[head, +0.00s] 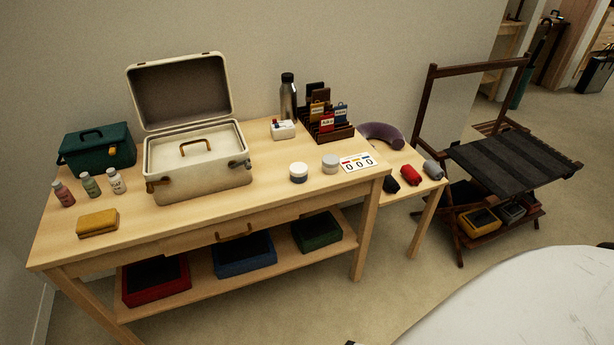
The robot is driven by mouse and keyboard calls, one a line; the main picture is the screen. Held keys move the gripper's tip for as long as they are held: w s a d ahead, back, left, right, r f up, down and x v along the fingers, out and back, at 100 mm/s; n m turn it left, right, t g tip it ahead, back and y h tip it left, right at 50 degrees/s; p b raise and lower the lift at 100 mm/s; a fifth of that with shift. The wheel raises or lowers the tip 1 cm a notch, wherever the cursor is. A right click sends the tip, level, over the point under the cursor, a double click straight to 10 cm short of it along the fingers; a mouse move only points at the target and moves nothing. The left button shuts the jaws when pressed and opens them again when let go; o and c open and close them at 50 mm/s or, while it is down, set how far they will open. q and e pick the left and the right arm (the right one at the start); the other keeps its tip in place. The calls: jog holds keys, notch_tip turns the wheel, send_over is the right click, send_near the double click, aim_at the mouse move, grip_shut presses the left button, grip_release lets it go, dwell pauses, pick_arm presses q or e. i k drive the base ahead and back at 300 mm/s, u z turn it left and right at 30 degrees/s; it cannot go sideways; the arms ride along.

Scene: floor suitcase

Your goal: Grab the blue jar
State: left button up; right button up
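A small jar with a white lid and a blue lower band (298,173) stands upright on the wooden table (265,200), near its front edge and right of the open case. A similar jar with a grey-white lid (330,163) stands just to its right, a little apart. Neither of my grippers is in the head view, and nothing is seen touching the jars.
An open cream case (197,170) stands left of the jars. A number card (358,162) lies to their right; a white box (283,130) and steel bottle (288,97) are behind. Table space in front of the jars is clear. A folding rack (510,160) stands at right.

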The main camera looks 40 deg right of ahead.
aim_at(298, 170)
jog(key=z, duration=0.55)
jog(key=k, duration=1.25)
jog(key=u, duration=0.25)
jog(key=i, duration=0.95)
jog(key=u, duration=0.3)
jog(key=i, duration=1.3)
jog(key=z, duration=0.65)
